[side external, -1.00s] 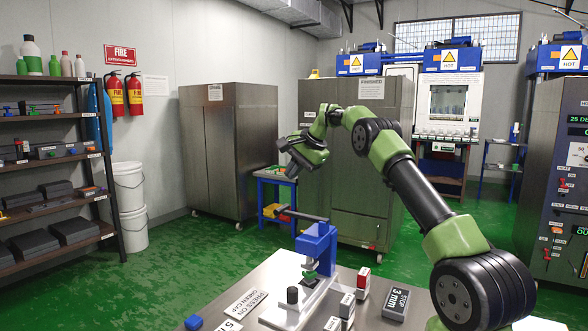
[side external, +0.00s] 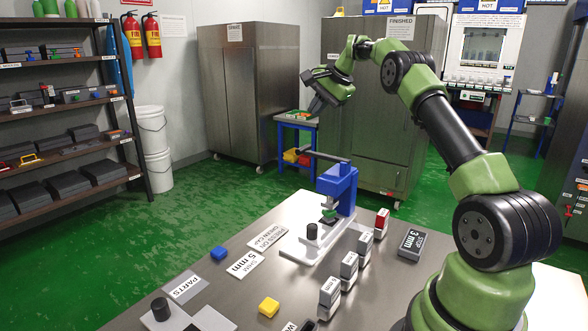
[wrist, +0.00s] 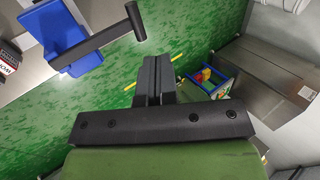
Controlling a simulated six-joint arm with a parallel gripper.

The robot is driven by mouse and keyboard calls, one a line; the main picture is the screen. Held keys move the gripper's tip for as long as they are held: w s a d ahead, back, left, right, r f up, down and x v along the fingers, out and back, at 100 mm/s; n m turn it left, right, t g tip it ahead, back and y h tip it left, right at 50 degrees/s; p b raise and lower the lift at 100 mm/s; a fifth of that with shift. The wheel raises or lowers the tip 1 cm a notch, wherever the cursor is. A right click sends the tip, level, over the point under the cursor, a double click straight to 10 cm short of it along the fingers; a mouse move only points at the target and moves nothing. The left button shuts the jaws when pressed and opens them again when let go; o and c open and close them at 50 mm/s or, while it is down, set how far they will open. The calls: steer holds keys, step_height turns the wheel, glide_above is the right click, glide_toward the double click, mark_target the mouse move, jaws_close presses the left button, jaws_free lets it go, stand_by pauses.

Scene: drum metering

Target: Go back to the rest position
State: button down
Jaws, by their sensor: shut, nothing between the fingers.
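My gripper (side external: 317,103) is raised in the air past the far edge of the work table, above and behind the blue press (side external: 338,187). In the wrist view my gripper (wrist: 154,62) shows its two dark fingers together with nothing between them. The blue press, with a black lever, also shows at the upper left of the wrist view (wrist: 62,35), apart from the fingers. Green floor lies below the fingertips.
The metal table (side external: 215,290) holds a blue block (side external: 219,253), a yellow block (side external: 268,307), several grey labelled blocks and a "STOP 3 mm" block (side external: 411,245). A blue cart (side external: 297,138) and metal cabinets (side external: 240,90) stand behind. Shelves (side external: 60,110) are at the left.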

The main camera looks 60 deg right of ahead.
steer(key=s+a+r+n, duration=0.3)
steer(key=a+r, duration=0.2)
steer(key=a, duration=0.5)
steer(key=s+a+r+n, duration=0.25)
steer(key=a+r, duration=0.25)
steer(key=a, duration=0.4)
steer(key=s+a+f+n+y, duration=0.1)
steer(key=s+a+f+n, duration=0.2)
steer(key=s+a, duration=0.3)
steer(key=s+a+f+n+y, duration=0.1)
steer(key=s+a+f+n, duration=0.2)
steer(key=s, duration=1.1)
steer(key=a+n, duration=0.2)
steer(key=a, duration=0.2)
steer(key=shift+a+f, duration=0.15)
steer(key=shift+f, duration=0.25)
